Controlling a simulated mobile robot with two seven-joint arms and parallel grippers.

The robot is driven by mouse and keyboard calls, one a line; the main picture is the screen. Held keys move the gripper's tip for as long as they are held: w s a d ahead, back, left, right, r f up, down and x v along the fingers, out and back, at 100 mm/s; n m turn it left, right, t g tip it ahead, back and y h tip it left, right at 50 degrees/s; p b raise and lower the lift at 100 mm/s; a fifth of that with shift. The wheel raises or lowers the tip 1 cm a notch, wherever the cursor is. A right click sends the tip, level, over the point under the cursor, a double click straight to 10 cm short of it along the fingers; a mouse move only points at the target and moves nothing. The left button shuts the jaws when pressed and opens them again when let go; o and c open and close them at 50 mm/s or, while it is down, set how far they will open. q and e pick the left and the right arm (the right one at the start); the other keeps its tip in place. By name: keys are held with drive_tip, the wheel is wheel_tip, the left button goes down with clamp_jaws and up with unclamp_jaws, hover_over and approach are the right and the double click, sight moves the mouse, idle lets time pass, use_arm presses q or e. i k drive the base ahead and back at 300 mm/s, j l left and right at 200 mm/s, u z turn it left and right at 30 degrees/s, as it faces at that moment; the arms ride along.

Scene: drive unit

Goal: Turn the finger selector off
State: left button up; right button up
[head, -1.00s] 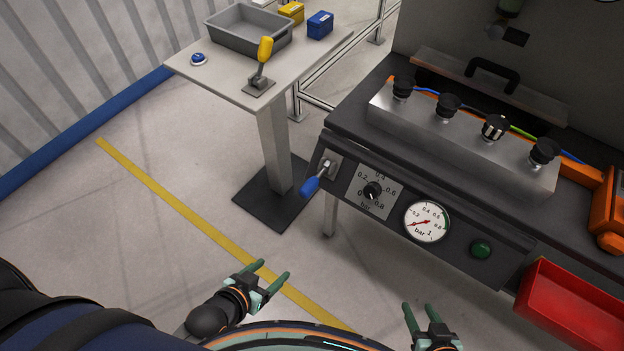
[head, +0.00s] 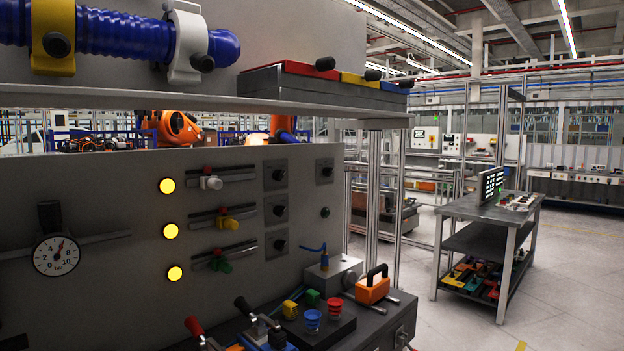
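Neither of my grippers shows in the head view now. I cannot tell which control is the finger selector. The upright grey panel (head: 110,185) carries several black rotary knobs on square plates, such as the upper knob (head: 278,174), the middle knob (head: 280,210) and the lower knob (head: 280,244). Another black knob (head: 325,171) sits further right. Three sliders have a white handle (head: 211,183), a yellow handle (head: 228,223) and a green handle (head: 220,264). Three round lamps (head: 171,231) glow yellow.
A pressure gauge (head: 56,255) is at left. Below the panel stand a red-handled lever (head: 193,326), red and blue cups, and an orange block with a black handle (head: 372,288). A shelf (head: 200,97) with a blue hose hangs above. Open floor (head: 570,275) lies right, around a grey table (head: 490,211).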

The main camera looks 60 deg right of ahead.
sight(328, 172)
drive_tip(key=z, duration=2.1)
drive_tip(key=i+l+u, duration=0.1)
drive_tip(key=u, duration=0.3)
drive_tip(key=l+u, duration=0.15)
drive_tip(key=u, duration=0.2)
drive_tip(key=i+l+u, duration=0.15)
drive_tip(key=u, duration=0.25)
drive_tip(key=l+u, duration=0.5)
drive_tip(key=l, duration=0.4)
drive_tip(key=l+u, duration=0.25)
drive_tip(key=l, duration=2.5)
drive_tip(key=u, duration=0.05)
